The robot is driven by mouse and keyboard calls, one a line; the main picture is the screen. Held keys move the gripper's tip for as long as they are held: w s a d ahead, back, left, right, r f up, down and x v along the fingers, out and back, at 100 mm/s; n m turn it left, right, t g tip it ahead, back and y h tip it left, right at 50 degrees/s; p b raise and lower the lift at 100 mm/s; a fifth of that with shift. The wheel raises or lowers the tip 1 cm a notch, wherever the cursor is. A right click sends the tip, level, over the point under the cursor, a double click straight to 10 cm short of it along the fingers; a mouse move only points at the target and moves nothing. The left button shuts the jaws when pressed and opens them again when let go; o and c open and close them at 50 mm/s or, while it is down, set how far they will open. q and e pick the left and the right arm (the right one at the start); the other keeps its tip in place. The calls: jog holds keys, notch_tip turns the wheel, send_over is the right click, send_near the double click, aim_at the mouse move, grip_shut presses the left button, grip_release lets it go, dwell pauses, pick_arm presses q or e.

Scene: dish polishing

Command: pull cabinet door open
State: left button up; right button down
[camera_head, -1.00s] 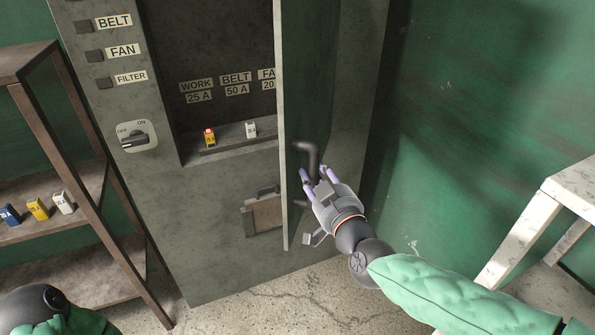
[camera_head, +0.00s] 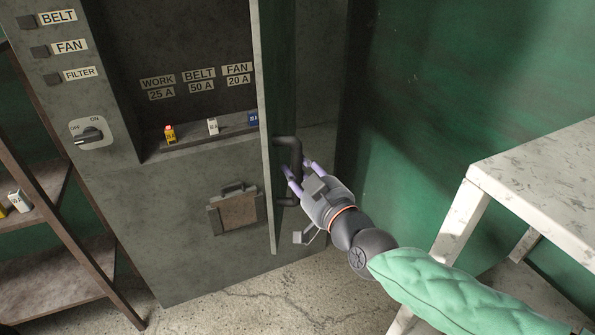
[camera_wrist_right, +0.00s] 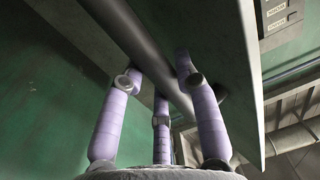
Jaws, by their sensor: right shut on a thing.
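The green-grey cabinet door (camera_head: 262,120) stands swung open, seen nearly edge-on in the head view. Its dark bent handle (camera_head: 290,146) is on the outer face, at the door's right side. My right gripper (camera_head: 299,178) is at this handle, its purple fingers closed around it. In the right wrist view the fingers (camera_wrist_right: 160,100) are on either side of the dark handle bar (camera_wrist_right: 150,55), with the door panel (camera_wrist_right: 225,60) behind it. Part of the handle is hidden by the fingers. My left gripper is not in view.
Inside the cabinet, a ledge (camera_head: 190,138) holds a yellow-red fuse (camera_head: 169,134), a white fuse (camera_head: 212,127) and a blue fuse (camera_head: 253,118). A rotary switch (camera_head: 88,134) is on the front. A shelf rack (camera_head: 60,235) stands left, a white table (camera_head: 530,185) right.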

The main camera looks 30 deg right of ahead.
jog(key=shift+d+r, duration=0.15)
jog(key=shift+r, duration=0.25)
jog(key=c, duration=1.1)
grip_release()
jog(key=shift+o, duration=0.6)
jog(key=shift+w+d+f, duration=0.1)
jog(key=shift+w+f, duration=0.15)
jog(key=shift+f, duration=0.05)
jog(key=shift+s, duration=0.15)
jog(key=s, duration=1.1)
jog(key=shift+s+a, duration=0.2)
jog(key=shift+s, duration=0.2)
